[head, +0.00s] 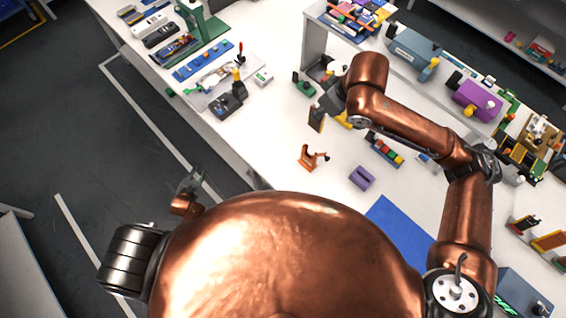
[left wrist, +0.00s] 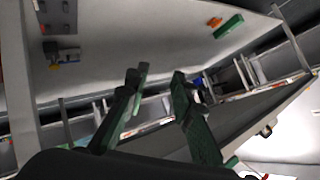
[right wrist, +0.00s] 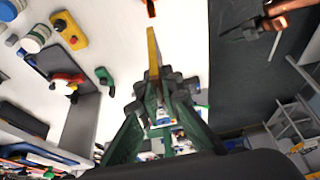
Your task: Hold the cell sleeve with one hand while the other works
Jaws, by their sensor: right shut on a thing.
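My right gripper (head: 324,106) is over the white table, shut on a thin flat piece (head: 316,119) that looks dark with a brown-yellow face. In the right wrist view this piece shows edge-on as a narrow yellow strip (right wrist: 153,48) standing out beyond the green fingers (right wrist: 160,85). I cannot tell whether it is the cell sleeve or a cell. My left gripper (head: 193,181) is off the table, over the floor at the left. In the left wrist view its green fingers (left wrist: 157,80) are apart with nothing between them.
An orange stand (head: 311,158) and a purple slotted block (head: 362,177) stand near the held piece. A row of coloured blocks (head: 385,150) lies to its right, partly behind my right arm. A blue mat (head: 398,228) lies nearer. The back-left table holds several tools and devices.

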